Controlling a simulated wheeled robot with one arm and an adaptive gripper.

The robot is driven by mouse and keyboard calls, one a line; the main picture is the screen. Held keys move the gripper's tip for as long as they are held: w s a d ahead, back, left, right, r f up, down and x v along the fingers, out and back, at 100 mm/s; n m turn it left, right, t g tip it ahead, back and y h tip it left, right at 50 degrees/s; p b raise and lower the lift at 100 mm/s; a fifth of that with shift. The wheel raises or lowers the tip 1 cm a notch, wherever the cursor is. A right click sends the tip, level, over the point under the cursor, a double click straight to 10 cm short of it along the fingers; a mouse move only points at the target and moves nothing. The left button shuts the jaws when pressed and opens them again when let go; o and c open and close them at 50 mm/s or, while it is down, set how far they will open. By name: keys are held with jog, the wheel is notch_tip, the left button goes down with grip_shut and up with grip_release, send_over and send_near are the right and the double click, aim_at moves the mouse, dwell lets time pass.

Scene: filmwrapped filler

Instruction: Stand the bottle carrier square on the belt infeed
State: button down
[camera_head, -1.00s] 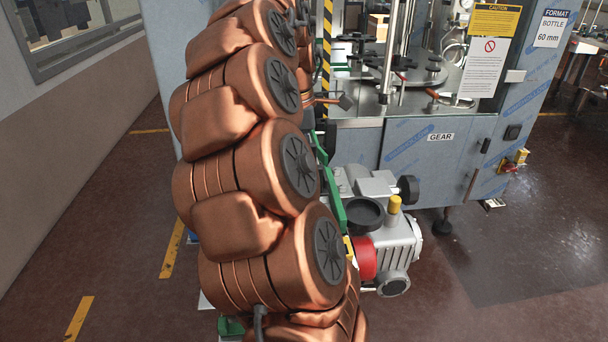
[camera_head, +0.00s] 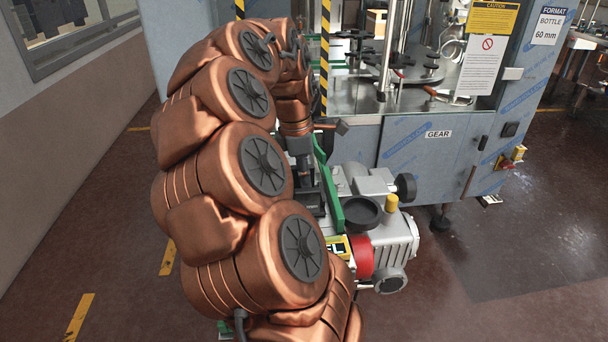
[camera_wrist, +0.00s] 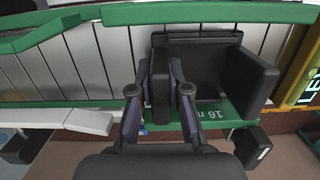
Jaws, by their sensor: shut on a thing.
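In the wrist view the bottle carrier (camera_wrist: 199,64) is a black open holder with upright walls. It is over the grey slats of the belt infeed (camera_wrist: 92,57), near a green edge strip marked "16". My gripper (camera_wrist: 161,88) has one finger on each side of a dark upright part of the carrier and is shut on it. The gripper body hides the carrier's near side. I cannot tell whether its base rests flat on the slats. In the head view my gripper (camera_head: 303,168) points down behind the green rail, and the black carrier (camera_head: 312,204) is partly hidden by my arm.
Green guide rails (camera_head: 331,195) border the infeed. A grey motor with a red collar (camera_head: 361,255) and a black round cup (camera_head: 361,212) stand just right of it. The grey-blue machine (camera_head: 430,160) is behind. Floor at the right is clear.

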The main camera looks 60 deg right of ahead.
jog(key=c, duration=1.1)
grip_release()
jog(key=shift+c, duration=0.2)
jog(key=shift+w+r, duration=0.2)
jog(key=shift+r, duration=0.35)
jog(key=shift+w+a+r+b, duration=0.15)
jog(key=shift+r+b, duration=0.25)
jog(key=shift+r, duration=1.4)
jog(key=shift+w+a+r+b, duration=0.1)
jog(key=shift+r+b, duration=0.35)
jog(key=shift+r, duration=1.4)
jog(key=shift+w+a+r+b, duration=0.15)
jog(key=shift+r+b, duration=0.25)
jog(key=shift+r, duration=1.4)
jog(key=shift+s, duration=0.1)
